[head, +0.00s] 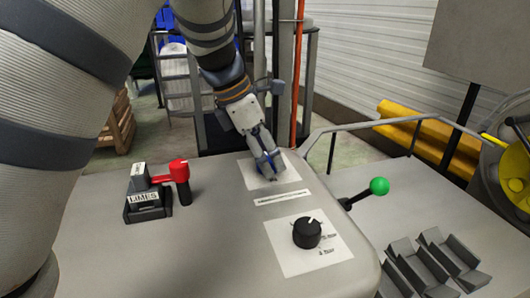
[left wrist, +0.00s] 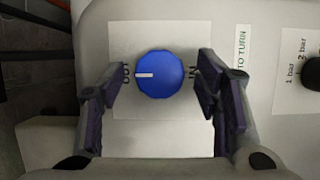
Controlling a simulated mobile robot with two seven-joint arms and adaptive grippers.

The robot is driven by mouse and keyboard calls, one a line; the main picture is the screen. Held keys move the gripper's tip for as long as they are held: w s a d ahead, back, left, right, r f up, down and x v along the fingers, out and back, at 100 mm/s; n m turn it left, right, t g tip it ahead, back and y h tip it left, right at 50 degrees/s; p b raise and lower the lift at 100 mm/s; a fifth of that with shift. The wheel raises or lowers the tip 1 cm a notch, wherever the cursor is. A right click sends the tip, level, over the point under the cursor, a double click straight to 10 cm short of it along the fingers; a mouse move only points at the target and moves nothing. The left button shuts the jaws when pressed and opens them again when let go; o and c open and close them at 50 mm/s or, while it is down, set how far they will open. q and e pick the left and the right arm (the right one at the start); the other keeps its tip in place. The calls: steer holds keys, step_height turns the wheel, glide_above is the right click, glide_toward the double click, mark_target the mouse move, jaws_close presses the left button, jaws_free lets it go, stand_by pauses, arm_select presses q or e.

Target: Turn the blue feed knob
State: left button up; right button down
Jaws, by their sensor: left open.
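The blue feed knob (left wrist: 160,76) sits on a white plate (left wrist: 134,39) on the grey console. In the left wrist view its white pointer line points left, at the "OUT" label; "IN" is on its right. My left gripper (left wrist: 160,98) is open, with one finger on each side of the knob and a visible gap at both sides. In the head view my left gripper (head: 268,162) points down over the plate and mostly hides the knob. I cannot tell its exact height above the plate. My right gripper is in neither view.
A black pressure knob (head: 307,232) sits nearer on the console. A lever with a green ball (head: 379,186) stands at the right edge. A red-handled lever (head: 179,172) and a block marked "LIMES" (head: 143,198) stand at left. Grey metal trays (head: 437,262) lie at lower right.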

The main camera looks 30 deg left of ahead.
arm_select(q)
steer(key=c, duration=1.2)
steer(key=shift+o, duration=0.2)
